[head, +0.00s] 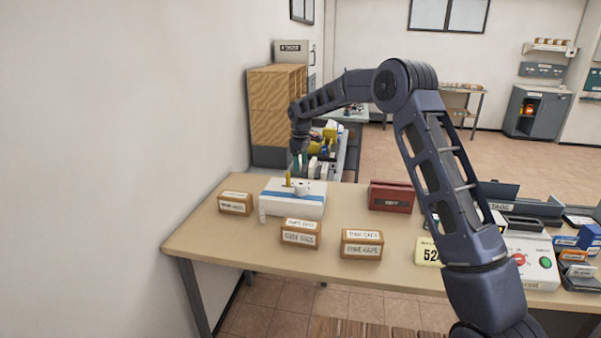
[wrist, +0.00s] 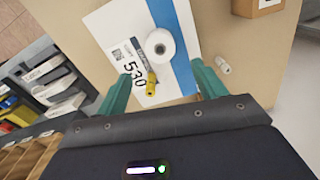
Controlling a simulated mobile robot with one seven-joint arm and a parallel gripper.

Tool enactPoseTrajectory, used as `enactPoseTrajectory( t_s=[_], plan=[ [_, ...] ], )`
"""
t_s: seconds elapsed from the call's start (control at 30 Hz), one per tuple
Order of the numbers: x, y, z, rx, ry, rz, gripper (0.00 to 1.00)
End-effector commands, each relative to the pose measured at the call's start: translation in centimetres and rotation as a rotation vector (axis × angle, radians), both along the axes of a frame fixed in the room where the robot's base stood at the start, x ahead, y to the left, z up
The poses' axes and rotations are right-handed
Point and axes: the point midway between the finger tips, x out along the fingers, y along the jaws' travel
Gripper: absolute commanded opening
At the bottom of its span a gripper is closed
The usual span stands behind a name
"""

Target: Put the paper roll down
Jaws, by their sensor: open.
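A white paper roll (wrist: 160,44) with a dark centre hole rests on top of a white box with a blue stripe (wrist: 181,75). The roll also shows in the head view (head: 303,188) on the box (head: 290,209). My gripper (wrist: 161,70) is open, its teal fingers spread on either side of a yellow object (wrist: 151,86) beside the roll. In the head view my gripper (head: 299,160) is above the back of the box. Nothing is seen held between the fingers.
Brown boxes stand around the white box: one left (head: 235,204), two in front (head: 300,234) (head: 361,244). A red box (head: 391,196) is to the right. A wall borders the table's left side.

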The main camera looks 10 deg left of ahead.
Motion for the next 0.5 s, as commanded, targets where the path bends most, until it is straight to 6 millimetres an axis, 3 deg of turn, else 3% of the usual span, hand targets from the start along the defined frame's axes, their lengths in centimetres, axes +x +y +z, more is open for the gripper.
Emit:
enactPoseTrajectory(
  t_s=[0.37,0.5],
  plan=[
    [0.0,-0.2,1.2,0.001,-0.002,-0.004,0.7],
    [-0.3,-2.3,3.2,0.007,-0.016,-0.044,0.7]
  ],
)
